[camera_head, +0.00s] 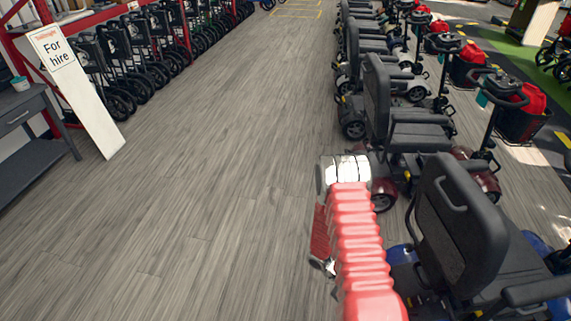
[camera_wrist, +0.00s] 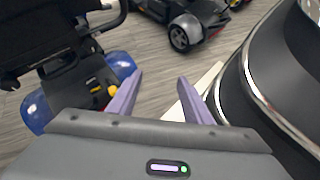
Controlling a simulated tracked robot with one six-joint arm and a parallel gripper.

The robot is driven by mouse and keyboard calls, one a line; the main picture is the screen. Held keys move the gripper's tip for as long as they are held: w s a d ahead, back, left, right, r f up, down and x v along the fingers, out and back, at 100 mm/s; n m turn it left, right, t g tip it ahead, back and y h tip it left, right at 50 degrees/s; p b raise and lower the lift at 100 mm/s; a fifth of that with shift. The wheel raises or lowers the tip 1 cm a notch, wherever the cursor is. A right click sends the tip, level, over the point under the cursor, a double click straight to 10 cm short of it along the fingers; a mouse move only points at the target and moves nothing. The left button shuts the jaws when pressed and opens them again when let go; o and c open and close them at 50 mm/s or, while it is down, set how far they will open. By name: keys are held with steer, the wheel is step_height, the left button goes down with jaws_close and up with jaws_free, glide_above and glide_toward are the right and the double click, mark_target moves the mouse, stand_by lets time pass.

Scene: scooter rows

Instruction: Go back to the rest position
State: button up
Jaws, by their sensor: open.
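My gripper (camera_wrist: 158,97) shows in the wrist view with its two purple fingers apart and nothing between them. Wood-look floor shows beyond the fingers. In the head view my red, ribbed arm reaches forward at the lower middle, and the gripper itself cannot be made out there. A scooter with blue body parts (camera_wrist: 35,112) is left of the fingers in the wrist view. The same kind of blue scooter, with a black seat (camera_head: 460,225), is right of my arm in the head view.
A row of mobility scooters (camera_head: 378,95) runs along the right, close to my arm. Folded wheelchairs (camera_head: 120,62) line a red rack on the left. The wood-look aisle (camera_head: 200,180) is clear.

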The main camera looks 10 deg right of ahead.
steer(key=w+a+r+m+t+y, duration=0.15)
steer(key=a+r, duration=0.25)
steer(key=r, duration=0.5)
steer(key=w+a+r+m+t+y, duration=0.1)
steer(key=w+a+r+m+y, duration=0.2)
steer(key=r, duration=0.6)
steer(key=a+r+m+t+y, duration=0.1)
steer(key=a+r+m+t, duration=0.1)
steer(key=a+r, duration=0.5)
steer(key=s+a+r+t, duration=0.2)
steer(key=r+t, duration=0.1)
steer(key=r, duration=0.6)
steer(key=s+a+r+t+y, duration=0.1)
steer(key=s+a+r+t, duration=0.1)
steer(key=r, duration=0.7)
steer(key=s+a+r+m+t+y, duration=0.1)
steer(key=s+a+r+t, duration=0.1)
steer(key=r, duration=0.7)
steer(key=shift+a+r+t, duration=0.2)
steer(key=shift+a+t, duration=0.7)
steer(key=shift+t, duration=0.15)
steer(key=c, duration=0.3)
steer(key=shift+d, duration=0.15)
steer(key=shift+c, duration=0.3)
